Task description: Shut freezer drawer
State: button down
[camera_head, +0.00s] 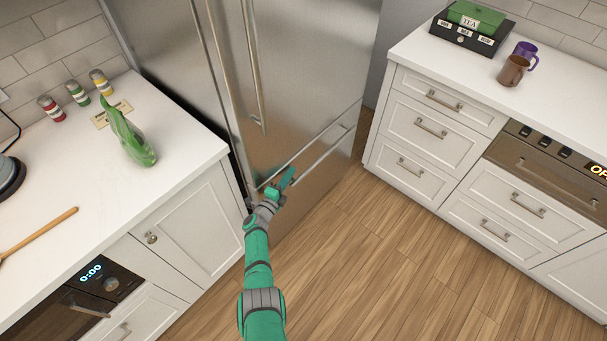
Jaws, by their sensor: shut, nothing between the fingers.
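The stainless-steel freezer drawer (325,170) is the bottom part of the fridge in the middle of the view. Its long horizontal bar handle (328,152) runs along its top. The drawer front looks flush or nearly flush with the doors above; I cannot tell whether a small gap is left. My gripper (287,179) is shut and empty at the left part of the drawer front, by the left end of the handle. It hides part of the handle and front, and I cannot tell whether it touches them.
The fridge doors (285,75) above look shut. The right counter (440,55) holds a tea box and mugs. The wooden floor (385,250) between is clear.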

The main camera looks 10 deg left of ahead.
jog(key=shift+w+a, duration=0.2)
jog(key=shift+a, duration=0.35)
jog(key=shift+a+r, duration=0.1)
jog(key=shift+r, duration=0.05)
jog(key=shift+w+r, duration=0.1)
jog(key=shift+w, duration=0.05)
jog(key=shift+s+d, duration=0.25)
jog(key=shift+d, duration=0.25)
jog(key=d, duration=0.1)
jog(key=s+d, duration=0.1)
jog(key=d, duration=0.1)
jog(key=shift+s+f, duration=0.15)
jog(key=shift+f, duration=0.1)
jog(key=d+v, duration=0.1)
jog(key=v, duration=0.9)
jog(key=shift+s, duration=0.15)
jog(key=shift+a+f, duration=0.1)
jog(key=shift+a, duration=0.05)
